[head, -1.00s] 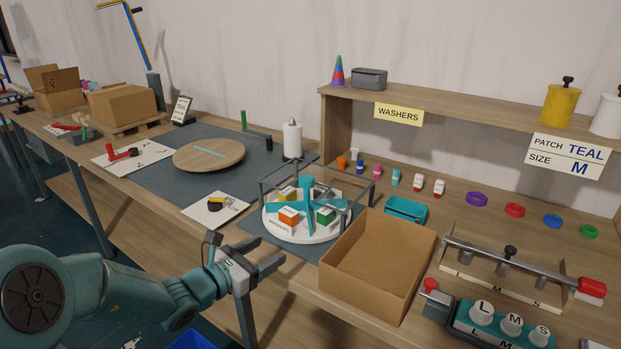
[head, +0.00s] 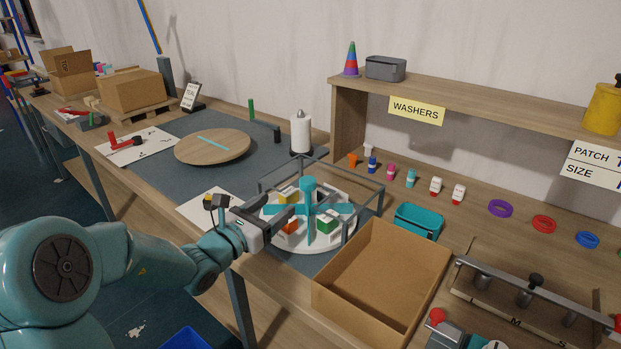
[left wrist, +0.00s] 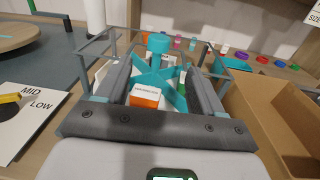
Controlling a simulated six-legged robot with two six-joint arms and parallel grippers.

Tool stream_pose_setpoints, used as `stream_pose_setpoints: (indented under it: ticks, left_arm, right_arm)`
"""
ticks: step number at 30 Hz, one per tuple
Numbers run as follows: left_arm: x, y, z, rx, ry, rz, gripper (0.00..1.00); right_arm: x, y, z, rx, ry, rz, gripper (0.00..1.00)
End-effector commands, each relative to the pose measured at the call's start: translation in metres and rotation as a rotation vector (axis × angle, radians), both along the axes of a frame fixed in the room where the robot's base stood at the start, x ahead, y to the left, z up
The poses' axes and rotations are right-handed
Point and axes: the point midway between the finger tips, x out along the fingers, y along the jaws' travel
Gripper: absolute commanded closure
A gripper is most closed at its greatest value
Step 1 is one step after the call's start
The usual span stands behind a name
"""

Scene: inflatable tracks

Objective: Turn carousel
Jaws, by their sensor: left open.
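The carousel is a white round disc (head: 303,246) with a teal cross-shaped divider and central post (head: 309,190), and it stands inside a grey frame (head: 373,188). Colored boxes sit between its arms: an orange one (head: 285,223), a green one (head: 327,224) and a yellow-topped one (head: 290,194). My left gripper (head: 268,218) is open at the carousel's near left side. In the left wrist view its fingers (left wrist: 152,98) spread on either side of the orange and white box (left wrist: 145,97), with the teal divider (left wrist: 160,75) beyond. I cannot tell whether it touches anything. My right gripper is not in view.
An open cardboard box (head: 385,272) stands close to the right of the carousel, with a teal bin (head: 418,221) behind it. A round wooden turntable (head: 212,146) and a white bottle (head: 300,133) are at the back left. A shelf (head: 470,107) runs along the wall.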

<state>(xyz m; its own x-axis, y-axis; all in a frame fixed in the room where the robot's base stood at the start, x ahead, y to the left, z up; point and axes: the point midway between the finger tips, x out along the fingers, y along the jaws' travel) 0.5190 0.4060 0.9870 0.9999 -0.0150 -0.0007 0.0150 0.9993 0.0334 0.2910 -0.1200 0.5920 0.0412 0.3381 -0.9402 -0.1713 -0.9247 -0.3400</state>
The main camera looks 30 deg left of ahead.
Motion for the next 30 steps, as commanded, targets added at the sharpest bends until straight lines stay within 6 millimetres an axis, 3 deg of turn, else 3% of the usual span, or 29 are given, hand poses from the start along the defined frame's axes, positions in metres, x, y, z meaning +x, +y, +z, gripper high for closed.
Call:
stream_pose_setpoints:
  ticks: [15,21,30]
  left_arm:
    - [0.116,-0.003,0.001,0.0,-0.001,-0.003,0.32]
    - [0.138,-0.003,0.0,0.001,0.0,-0.002,0.32]
    - [0.141,-0.003,0.0,0.0,0.0,-0.001,0.32]
  right_arm:
    - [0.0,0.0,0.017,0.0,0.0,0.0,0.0]
    - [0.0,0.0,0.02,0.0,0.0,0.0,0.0]
    - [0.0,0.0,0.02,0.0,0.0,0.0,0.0]
